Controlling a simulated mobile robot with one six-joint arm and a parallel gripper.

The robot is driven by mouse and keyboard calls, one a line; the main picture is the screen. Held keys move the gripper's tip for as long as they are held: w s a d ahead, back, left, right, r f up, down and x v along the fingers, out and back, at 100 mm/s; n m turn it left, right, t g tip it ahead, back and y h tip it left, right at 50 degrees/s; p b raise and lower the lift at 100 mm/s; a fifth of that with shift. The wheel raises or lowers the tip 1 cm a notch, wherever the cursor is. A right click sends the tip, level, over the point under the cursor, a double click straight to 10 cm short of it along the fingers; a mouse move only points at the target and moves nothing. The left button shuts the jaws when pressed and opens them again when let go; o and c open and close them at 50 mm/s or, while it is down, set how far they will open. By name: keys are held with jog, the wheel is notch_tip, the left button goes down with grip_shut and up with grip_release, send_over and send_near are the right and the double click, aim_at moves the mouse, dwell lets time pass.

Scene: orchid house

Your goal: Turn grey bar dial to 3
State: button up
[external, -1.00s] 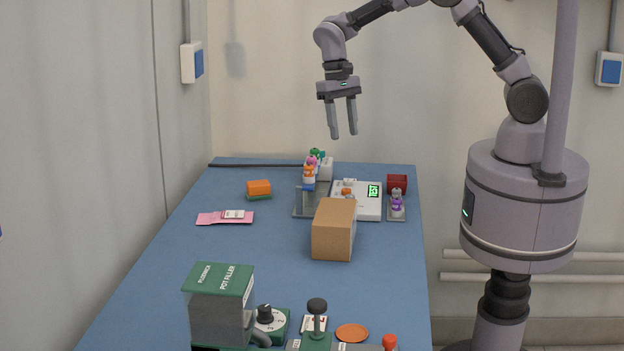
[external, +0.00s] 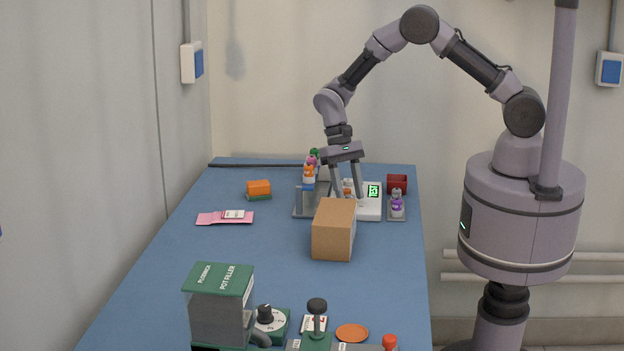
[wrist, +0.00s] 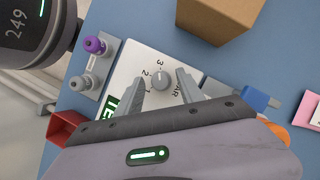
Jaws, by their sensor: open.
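The grey bar dial (wrist: 162,80) is a small round knob on a white panel (wrist: 129,65), with the digits 3 and 2 printed by its edge and lettering ending in "AR" beside it. My gripper (wrist: 160,77) is open, with one fingertip on each side of the dial in the wrist view. I cannot tell whether the fingers touch it. A light mark shows on the knob, but its exact setting is too small to read. In the external view my gripper (external: 347,198) points down over the white panel (external: 369,210), and its fingers partly hide the dial.
A cardboard box (external: 333,230) stands close in front of the panel.

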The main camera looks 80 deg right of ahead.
grip_shut()
jog(key=shift+r+n+p, duration=0.2)
jog(key=shift+n+p, duration=0.1)
jog(key=shift+p, duration=0.2)
jog(key=shift+n, duration=0.3)
jog(key=shift+f, duration=0.2)
grip_release()
jog(key=p+v, duration=0.5)
jog(key=v, duration=1.2)
jog(key=shift+w+a+r+p, duration=0.2)
jog(key=shift+w+r+p, duration=0.1)
jog(key=shift+p, duration=0.1)
